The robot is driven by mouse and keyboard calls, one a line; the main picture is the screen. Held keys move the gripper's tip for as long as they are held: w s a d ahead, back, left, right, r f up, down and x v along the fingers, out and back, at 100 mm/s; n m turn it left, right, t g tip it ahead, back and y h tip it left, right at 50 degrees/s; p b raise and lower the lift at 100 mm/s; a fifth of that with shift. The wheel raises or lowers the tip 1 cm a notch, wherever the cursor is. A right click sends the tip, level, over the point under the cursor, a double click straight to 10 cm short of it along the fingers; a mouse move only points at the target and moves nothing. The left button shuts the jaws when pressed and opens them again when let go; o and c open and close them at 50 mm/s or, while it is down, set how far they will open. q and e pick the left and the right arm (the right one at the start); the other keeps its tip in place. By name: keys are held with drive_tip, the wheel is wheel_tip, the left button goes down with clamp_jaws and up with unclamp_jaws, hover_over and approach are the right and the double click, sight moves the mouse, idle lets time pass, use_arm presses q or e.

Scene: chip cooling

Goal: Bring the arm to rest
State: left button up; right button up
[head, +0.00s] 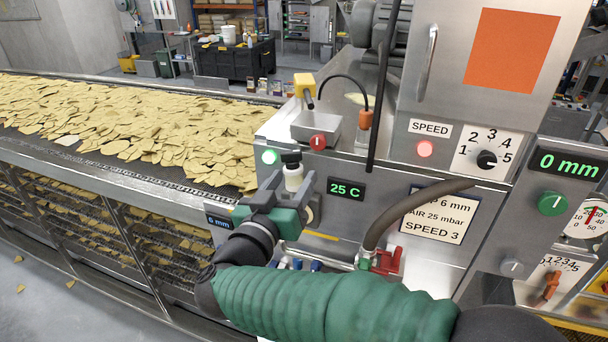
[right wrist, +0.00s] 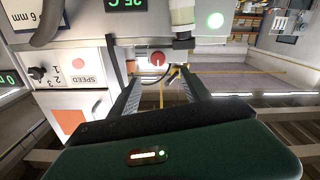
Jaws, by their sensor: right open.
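My right arm (head: 330,300), with a green ribbed sleeve, reaches in from the lower right of the head view. Its gripper (head: 289,184) is in front of the machine's control panel, left of the 25 C display (head: 346,189). The jaws are apart. A white cylinder with a black top (head: 293,176) shows at the jaws in the head view; I cannot tell whether they touch it. In the right wrist view the two fingers of the gripper (right wrist: 155,68) stand apart, with nothing clearly held between them. My left gripper is not in view.
A conveyor (head: 110,180) heaped with yellow chips runs along the left. The machine panel carries a speed dial (head: 487,159), a green knob (head: 552,203), a red lever (head: 388,262) and a grey hose (head: 405,212) close to my arm. A few chips lie on the floor.

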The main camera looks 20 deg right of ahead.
drive_tip(key=shift+v, duration=0.9)
drive_tip(key=shift+w, duration=0.1)
drive_tip(key=w+a+f+n+t+y+b, duration=0.1)
drive_tip(key=w+f+n+y+b, duration=0.1)
drive_tip(key=f+y+b, duration=0.45)
drive_tip(key=w+a+f+n+y+b, duration=0.1)
drive_tip(key=w+f+n+y+b, duration=0.15)
drive_tip(key=f, duration=0.75)
drive_tip(key=s+d+f+n+g+y+b, duration=0.1)
drive_tip(key=s+f+g+b, duration=0.1)
drive_tip(key=f, duration=0.5)
drive_tip(key=s+d+f+n+g+y+b, duration=0.1)
drive_tip(key=f+g+b, duration=0.1)
drive_tip(key=f, duration=0.5)
drive_tip(key=s+d+f+m+g+b, duration=0.1)
drive_tip(key=s+d+f+g+b, duration=0.2)
drive_tip(key=s+f, duration=0.7)
drive_tip(key=s+d+f+m+g+h+b, duration=0.1)
drive_tip(key=s+d+f+g+b, duration=0.2)
drive_tip(key=s+d+f+g, duration=0.3)
drive_tip(key=s+d+f, duration=0.1)
drive_tip(key=s+f, duration=0.3)
drive_tip(key=f, duration=0.1)
drive_tip(key=shift+s+f, duration=0.15)
drive_tip(key=shift+f, duration=0.15)
